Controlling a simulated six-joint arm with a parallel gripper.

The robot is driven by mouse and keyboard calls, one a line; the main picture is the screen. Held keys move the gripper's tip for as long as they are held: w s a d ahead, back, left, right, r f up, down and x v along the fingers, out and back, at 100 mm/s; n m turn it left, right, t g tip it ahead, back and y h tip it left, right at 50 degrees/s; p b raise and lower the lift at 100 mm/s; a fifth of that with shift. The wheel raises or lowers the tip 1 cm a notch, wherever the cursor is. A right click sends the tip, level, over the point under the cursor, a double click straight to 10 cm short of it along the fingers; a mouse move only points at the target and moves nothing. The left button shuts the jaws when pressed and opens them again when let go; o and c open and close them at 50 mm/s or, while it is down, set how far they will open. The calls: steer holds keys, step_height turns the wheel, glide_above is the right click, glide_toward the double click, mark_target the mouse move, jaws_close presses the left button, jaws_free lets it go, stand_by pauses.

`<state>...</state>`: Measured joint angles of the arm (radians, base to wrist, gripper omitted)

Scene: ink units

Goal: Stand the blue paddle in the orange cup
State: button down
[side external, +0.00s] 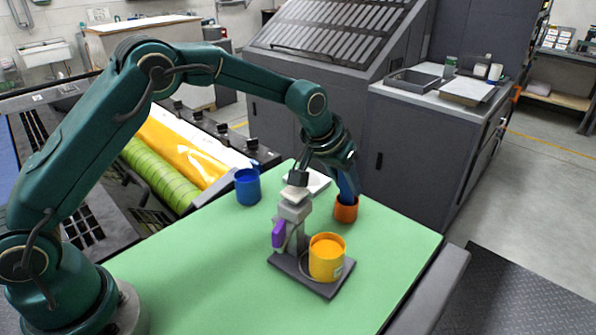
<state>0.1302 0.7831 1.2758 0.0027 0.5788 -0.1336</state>
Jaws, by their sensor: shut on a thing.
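The orange cup (346,211) stands upright on the green table top, right of the middle. The blue paddle (348,188) hangs down from my gripper (344,168), which is shut on it. The paddle's lower end meets the cup's mouth and seems to be inside it. The cup's wall hides how deep it reaches and whether it touches the bottom. My gripper is just above the cup, and its fingers are partly hidden by the wrist.
A grey stand (294,212) with a purple part (278,234) and a yellow can (327,259) on a dark base (292,276) is close in front of the cup. A blue cup (248,187) stands to the left. A white tray (319,183) lies behind the stand. The front-left table is clear.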

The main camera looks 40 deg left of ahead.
steer(key=shift+c, duration=2.3)
jaws_free()
steer(key=shift+v, duration=2.55)
steer(key=shift+r, duration=0.1)
steer(key=s+a+r+n+t, duration=0.25)
steer(key=a+r, duration=0.35)
steer(key=r, duration=0.3)
steer(key=s+f+m+g, duration=0.1)
steer(key=s+f, duration=0.1)
steer(key=s, duration=1)
steer(key=s+f+m+g, duration=0.1)
steer(key=s+f, duration=0.1)
steer(key=s, duration=1)
steer(key=shift+s+d+g+y, duration=0.15)
steer(key=shift+s+g+y, duration=0.05)
steer(key=shift+g+y, duration=0.2)
